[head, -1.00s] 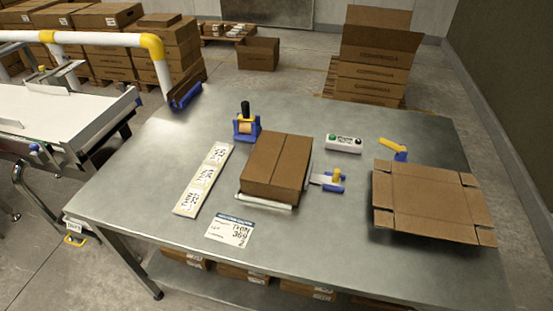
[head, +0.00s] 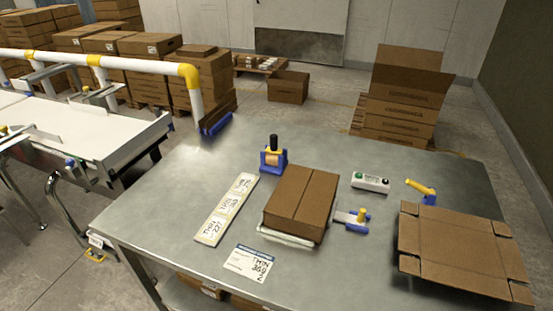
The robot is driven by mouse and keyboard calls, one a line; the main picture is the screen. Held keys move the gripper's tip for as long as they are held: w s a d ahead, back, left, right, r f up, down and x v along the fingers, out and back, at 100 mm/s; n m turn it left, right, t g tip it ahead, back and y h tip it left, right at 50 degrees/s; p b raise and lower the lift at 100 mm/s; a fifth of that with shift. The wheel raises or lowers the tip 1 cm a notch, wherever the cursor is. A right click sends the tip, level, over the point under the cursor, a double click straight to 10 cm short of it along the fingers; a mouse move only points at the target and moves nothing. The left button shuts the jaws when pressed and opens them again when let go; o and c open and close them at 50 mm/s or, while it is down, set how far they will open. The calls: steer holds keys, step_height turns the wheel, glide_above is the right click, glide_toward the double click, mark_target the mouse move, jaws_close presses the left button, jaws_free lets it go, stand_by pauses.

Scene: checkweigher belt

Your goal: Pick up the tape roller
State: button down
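The tape roller (head: 273,157) stands upright on the metal table, behind and left of the closed brown carton. It has a blue frame, a tan roll and a black handle pointing up. Nothing touches it, and its handle is uncovered. My gripper is not in view.
A closed carton (head: 301,202) sits mid-table on a pale flat base. Around it are a label strip (head: 225,209), a printed card (head: 247,262), a blue-yellow tool (head: 354,219), a button box (head: 370,182), a yellow-handled tool (head: 423,190) and a flattened carton (head: 460,249). A conveyor (head: 80,130) stands left.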

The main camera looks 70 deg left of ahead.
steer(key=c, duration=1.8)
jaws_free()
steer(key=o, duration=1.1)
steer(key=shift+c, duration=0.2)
